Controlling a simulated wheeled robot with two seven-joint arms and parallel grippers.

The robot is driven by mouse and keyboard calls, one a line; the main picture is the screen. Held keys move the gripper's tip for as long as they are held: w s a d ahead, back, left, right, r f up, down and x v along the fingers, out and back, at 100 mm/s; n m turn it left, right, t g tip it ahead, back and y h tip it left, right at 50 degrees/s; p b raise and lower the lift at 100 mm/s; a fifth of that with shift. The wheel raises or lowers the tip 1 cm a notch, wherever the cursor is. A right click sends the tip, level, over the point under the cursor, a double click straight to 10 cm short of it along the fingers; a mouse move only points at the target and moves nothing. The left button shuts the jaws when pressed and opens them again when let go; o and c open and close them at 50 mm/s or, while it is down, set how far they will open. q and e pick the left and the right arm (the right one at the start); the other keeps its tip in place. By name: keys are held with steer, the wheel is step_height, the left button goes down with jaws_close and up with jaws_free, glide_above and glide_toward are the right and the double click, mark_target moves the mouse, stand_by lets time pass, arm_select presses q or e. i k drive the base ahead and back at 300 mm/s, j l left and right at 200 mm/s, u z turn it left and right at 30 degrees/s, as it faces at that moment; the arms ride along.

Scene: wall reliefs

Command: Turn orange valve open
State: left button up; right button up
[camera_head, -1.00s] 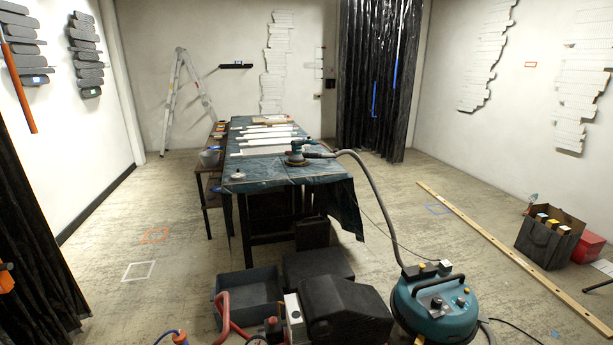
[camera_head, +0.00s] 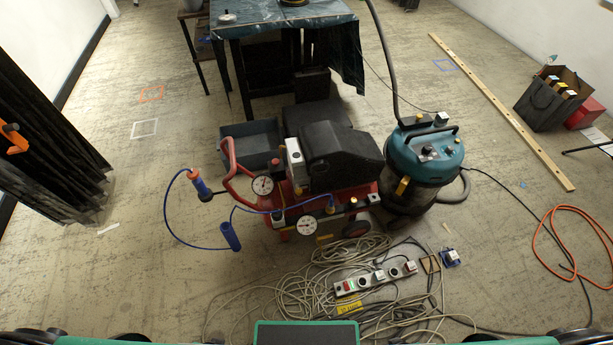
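A red air compressor (camera_head: 362,189) with a black cover and two round gauges (camera_head: 306,226) stands on the floor at the centre. A small orange-yellow knob (camera_head: 352,202) shows on its front, beside the gauges. A thin blue hose runs from it to a blue fitting with an orange-red end (camera_head: 196,178). I cannot tell for sure which of these small parts is the orange valve. Neither of my grippers shows in the head view; only parts of my own body show along the bottom edge.
A teal vacuum (camera_head: 431,157) stands right of the compressor. Tangled cables and a power strip (camera_head: 374,279) lie in front. An orange hose (camera_head: 548,249) lies at the right. A table (camera_head: 262,27) stands behind. Dark curtains (camera_head: 50,150) hang at the left.

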mark_target(192, 176)
steer(key=u, duration=1.05)
